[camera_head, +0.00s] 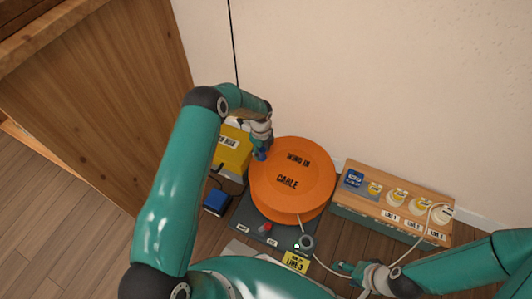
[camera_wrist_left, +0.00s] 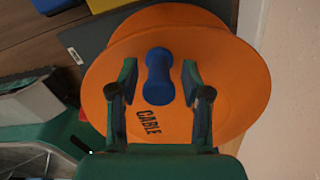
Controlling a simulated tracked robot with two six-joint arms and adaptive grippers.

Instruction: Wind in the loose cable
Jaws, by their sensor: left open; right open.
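The orange cable reel (camera_head: 305,172), marked "WIND IN CABLE", stands on a dark base plate (camera_head: 244,216). Its blue crank handle (camera_wrist_left: 159,77) sticks up from the reel's face. My left gripper (camera_head: 262,150) is at the handle; in the left wrist view its open fingers (camera_wrist_left: 159,85) stand on either side of it, with gaps visible. The pale loose cable (camera_head: 324,266) leaves the reel's front, passes a grey ring guide (camera_head: 307,242), runs by my right gripper and curves up to the socket box. My right gripper (camera_head: 350,270) is open close to the cable; contact is unclear.
A wooden socket box (camera_head: 392,190) with several labelled outlets stands right of the reel, against the wall. A yellow box (camera_head: 232,150) and a small blue box (camera_head: 216,201) are to the left. A yellow "LINE 3" tag (camera_head: 297,262) lies in front. A wooden cabinet (camera_head: 110,90) bounds the left.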

